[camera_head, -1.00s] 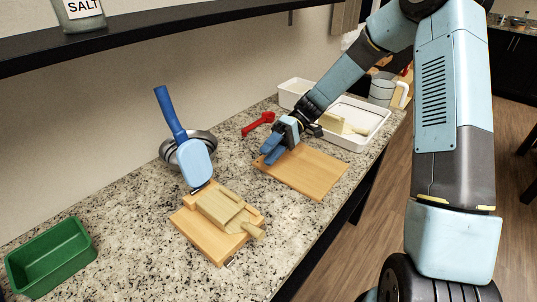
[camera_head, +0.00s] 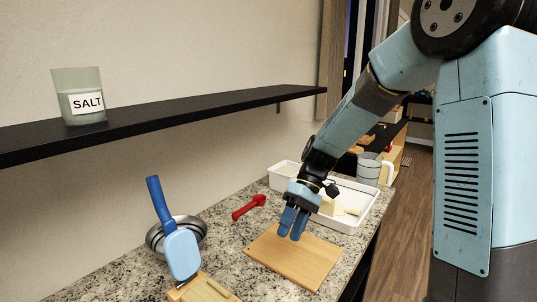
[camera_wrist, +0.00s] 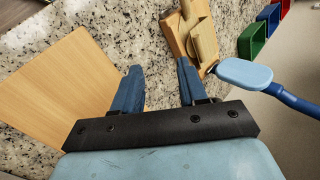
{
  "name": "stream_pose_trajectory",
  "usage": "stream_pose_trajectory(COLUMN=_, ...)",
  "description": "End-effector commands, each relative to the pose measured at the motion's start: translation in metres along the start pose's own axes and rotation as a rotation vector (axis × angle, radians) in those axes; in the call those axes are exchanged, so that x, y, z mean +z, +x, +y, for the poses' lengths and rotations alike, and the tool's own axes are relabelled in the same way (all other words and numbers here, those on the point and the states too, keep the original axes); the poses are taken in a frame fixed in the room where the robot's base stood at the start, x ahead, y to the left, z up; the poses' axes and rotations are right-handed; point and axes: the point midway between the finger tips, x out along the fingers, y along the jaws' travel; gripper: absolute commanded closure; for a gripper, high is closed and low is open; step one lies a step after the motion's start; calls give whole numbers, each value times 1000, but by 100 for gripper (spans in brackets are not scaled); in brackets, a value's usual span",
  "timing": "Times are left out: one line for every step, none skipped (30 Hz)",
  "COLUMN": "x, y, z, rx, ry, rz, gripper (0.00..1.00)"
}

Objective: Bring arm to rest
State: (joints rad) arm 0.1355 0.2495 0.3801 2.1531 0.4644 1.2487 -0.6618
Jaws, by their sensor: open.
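My gripper (camera_head: 293,222) is open and empty, with its blue fingers pointing down above the back part of a bare wooden board (camera_head: 296,262) on the granite counter. In the wrist view, my gripper's two fingers (camera_wrist: 158,88) are spread apart with nothing between them. The bare board (camera_wrist: 60,90) lies to the left there. My arm reaches in from the upper right of the head view.
A second board (camera_head: 205,288) bears wooden pieces. A red spoon (camera_head: 249,207), a white tray (camera_head: 352,222) and a grey pitcher (camera_head: 368,170) stand nearby. A salt jar (camera_head: 82,98) sits on the black shelf (camera_head: 200,113).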

Motion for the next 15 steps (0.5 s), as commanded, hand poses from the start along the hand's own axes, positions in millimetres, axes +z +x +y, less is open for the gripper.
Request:
stream_pose_trajectory(x=8, y=-6, z=-3, rx=42, ry=17, rz=17, gripper=58)
stream_pose_trajectory(x=13, y=-10, z=-3, rx=67, ry=29, rz=27, gripper=58)
stream_pose_trajectory(x=19, y=-15, z=-4, rx=100, ry=46, rz=42, gripper=58)
stream_pose_trajectory(x=24, y=-18, z=-4, rx=123, ry=58, rz=53, gripper=58)
stream_pose_trajectory(x=29, y=-21, z=-5, rx=147, ry=70, rz=64, gripper=58)
stream_pose_trajectory(x=36, y=-26, z=-6, rx=177, ry=86, rz=81, gripper=58)
stream_pose_trajectory(x=40, y=-29, z=-7, rx=199, ry=98, rz=94, gripper=58)
stream_pose_trajectory(x=46, y=-32, z=-8, rx=222, ry=109, rz=106, gripper=58)
stream_pose_trajectory(x=52, y=-37, z=-9, rx=250, ry=126, rz=124, gripper=58)
stream_pose_trajectory(x=57, y=-40, z=-9, rx=272, ry=138, rz=139, gripper=58)
stream_pose_trajectory(x=62, y=-44, z=-10, rx=293, ry=149, rz=153, gripper=58)
stream_pose_trajectory(x=69, y=-48, z=-11, rx=319, ry=165, rz=173, gripper=58)
stream_pose_trajectory(x=75, y=-51, z=-12, rx=340, ry=177, rz=189, gripper=58)
stream_pose_trajectory(x=80, y=-54, z=-13, rx=360, ry=187, rz=205, gripper=58)
stream_pose_trajectory(x=87, y=-58, z=-15, rx=385, ry=202, rz=227, gripper=58)
